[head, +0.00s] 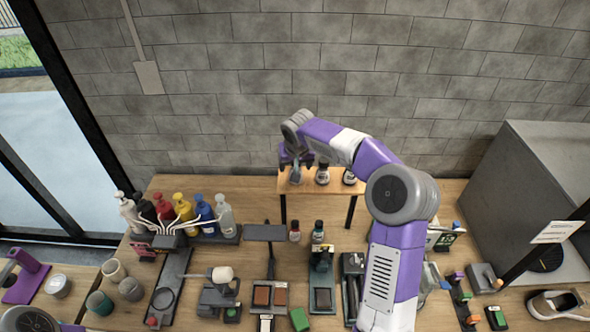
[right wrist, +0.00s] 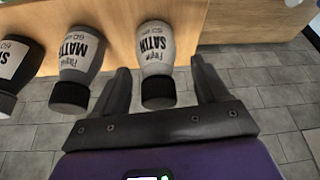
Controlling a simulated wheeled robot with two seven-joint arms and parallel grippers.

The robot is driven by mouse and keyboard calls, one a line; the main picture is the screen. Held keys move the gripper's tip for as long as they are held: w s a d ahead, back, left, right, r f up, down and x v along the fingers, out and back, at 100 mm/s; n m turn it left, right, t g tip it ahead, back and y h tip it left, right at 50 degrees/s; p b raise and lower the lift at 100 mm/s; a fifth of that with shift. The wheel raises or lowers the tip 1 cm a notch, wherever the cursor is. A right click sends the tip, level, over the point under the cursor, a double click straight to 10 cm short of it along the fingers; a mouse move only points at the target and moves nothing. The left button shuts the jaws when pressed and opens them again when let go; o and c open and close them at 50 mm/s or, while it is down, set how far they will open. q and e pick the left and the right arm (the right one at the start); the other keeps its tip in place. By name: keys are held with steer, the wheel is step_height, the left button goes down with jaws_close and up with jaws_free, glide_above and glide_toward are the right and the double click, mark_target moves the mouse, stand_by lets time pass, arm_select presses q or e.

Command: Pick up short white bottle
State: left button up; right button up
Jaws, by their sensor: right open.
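Several short bottles with dark caps stand in a row on a small raised wooden shelf. The pale bottle labelled SATIN (right wrist: 155,50) is between the two fingers of my right gripper (right wrist: 161,66) in the right wrist view. The fingers are open, with a gap visible on both sides of it. In the head view my right gripper (head: 297,160) is at the left end of the row, partly covering the leftmost bottle (head: 296,175). A bottle labelled MATTE (right wrist: 80,55) stands beside SATIN. My left gripper is out of view.
Another bottle (right wrist: 18,62) stands at the wrist view's left edge. The shelf (head: 310,186) is against the grey brick wall. Coloured pump bottles (head: 183,208) stand to the left. Two small dark-capped bottles (head: 318,232) stand on the table below. A grey box (head: 525,200) fills the right.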

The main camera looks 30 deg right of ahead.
steer(key=shift+a, duration=0.1)
steer(key=shift+c, duration=0.3)
steer(key=c, duration=1.1)
